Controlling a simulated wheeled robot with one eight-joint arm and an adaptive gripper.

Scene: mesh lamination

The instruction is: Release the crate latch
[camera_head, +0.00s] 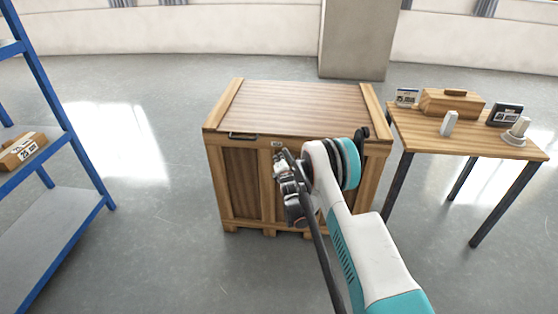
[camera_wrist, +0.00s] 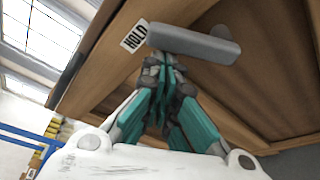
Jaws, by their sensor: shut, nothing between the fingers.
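The wooden crate (camera_head: 240,180) stands on the floor with its lid (camera_head: 300,105) down. In the wrist view its front panel (camera_wrist: 250,85) fills the right side. A grey bar, seemingly the latch (camera_wrist: 195,43), sits on the crate front beside a label reading HOLD (camera_wrist: 134,37).
A dark handle (camera_head: 243,136) is on the crate's front left. A table (camera_head: 455,143) at the right holds a wooden box (camera_head: 452,102) and several small items. A blue shelf rack (camera_head: 60,100) stands at the left. The floor between rack and crate is clear.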

